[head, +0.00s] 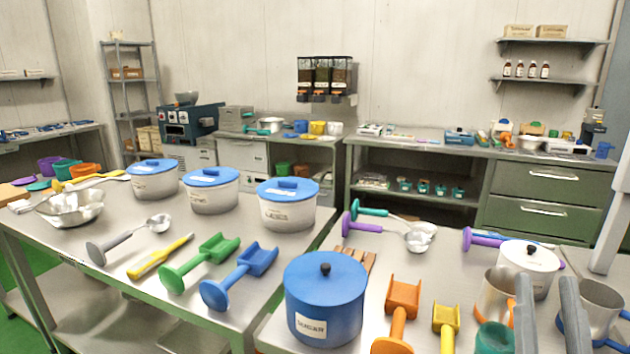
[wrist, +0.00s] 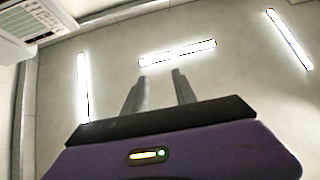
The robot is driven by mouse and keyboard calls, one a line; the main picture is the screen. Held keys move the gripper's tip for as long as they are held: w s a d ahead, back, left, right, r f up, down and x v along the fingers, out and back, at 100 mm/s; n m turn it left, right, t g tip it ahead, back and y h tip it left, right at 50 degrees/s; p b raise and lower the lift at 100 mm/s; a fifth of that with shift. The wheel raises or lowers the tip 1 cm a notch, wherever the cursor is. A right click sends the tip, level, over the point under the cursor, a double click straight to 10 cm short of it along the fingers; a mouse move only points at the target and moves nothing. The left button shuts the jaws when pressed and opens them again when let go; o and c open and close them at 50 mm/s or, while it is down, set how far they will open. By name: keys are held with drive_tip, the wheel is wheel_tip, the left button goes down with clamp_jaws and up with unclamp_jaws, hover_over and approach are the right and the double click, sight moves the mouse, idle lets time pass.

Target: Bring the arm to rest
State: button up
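My gripper (head: 548,278) shows at the lower right of the head view as two grey fingers pointing up. They stand apart with a gap between them, in front of the right end of the near table. In the wrist view my gripper (wrist: 160,76) has both dark fingers apart with nothing between them. Behind them are only the ceiling and its light strips (wrist: 178,53), so the gripper faces upward. The rest of my arm is mostly out of the head view.
Near my fingers stand a white lidded pot (head: 528,262), a steel mug (head: 494,294) and another mug (head: 603,300). A blue canister (head: 325,290), an orange scoop (head: 400,305) and a yellow scoop (head: 446,322) are to the left. White tubs (head: 288,212) stand farther back.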

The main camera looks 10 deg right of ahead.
drive_tip(key=s+a+f+g+y+p, duration=0.1)
drive_tip(key=s+a+f+g, duration=0.15)
drive_tip(key=f, duration=0.25)
drive_tip(key=s+a+f+m+g+y, duration=0.1)
drive_tip(key=s+f, duration=0.2)
drive_tip(key=f, duration=0.1)
drive_tip(key=s+a+f+g+y+p, duration=0.1)
drive_tip(key=s+a+f+g, duration=0.1)
drive_tip(key=f, duration=0.3)
drive_tip(key=s+a+f+n+g+y+p, duration=0.1)
drive_tip(key=s+a+f+n+g+y, duration=0.1)
drive_tip(key=s, duration=0.6)
drive_tip(key=s+a+f+n+g+y+p, duration=0.1)
drive_tip(key=s+a+f+n+g+y, duration=0.1)
drive_tip(key=s+f, duration=0.4)
drive_tip(key=s+a+g+y, duration=0.1)
drive_tip(key=s+y, duration=0.1)
drive_tip(key=shift+a+f+y, duration=0.15)
drive_tip(key=shift+a+y, duration=0.1)
drive_tip(key=shift+y, duration=0.05)
drive_tip(key=shift+d, duration=0.1)
